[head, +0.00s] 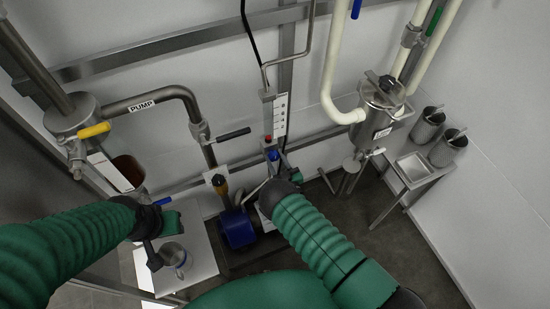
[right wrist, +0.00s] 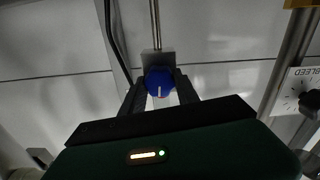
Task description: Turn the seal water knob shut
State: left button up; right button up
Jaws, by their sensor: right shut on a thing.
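The seal water knob (right wrist: 158,78) is blue with a white pointer line, and the line stands upright in the right wrist view. It sits on a grey block under a thin vertical pipe. In the head view the blue knob (head: 273,155) shows small, just beyond my right arm. My right gripper (right wrist: 159,90) has its two dark fingers on either side of the knob and is shut on it. My left gripper (head: 158,240) hangs at the lower left above a small table, near a metal jug. Its fingers are not clear enough to tell whether they are open.
A flow gauge (head: 280,115) stands above the knob. A pipe marked PUMP (head: 150,101) and a black-handled valve (head: 233,134) are to the left. A blue pump (head: 237,229) sits below. A metal jug (head: 172,257) stands on the table. A strainer vessel (head: 383,105) is right.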

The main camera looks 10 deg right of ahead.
jog(key=shift+a, duration=0.1)
grip_shut()
jog(key=shift+n, duration=0.8)
jog(key=o, duration=1)
grip_release()
jog(key=shift+f, duration=0.1)
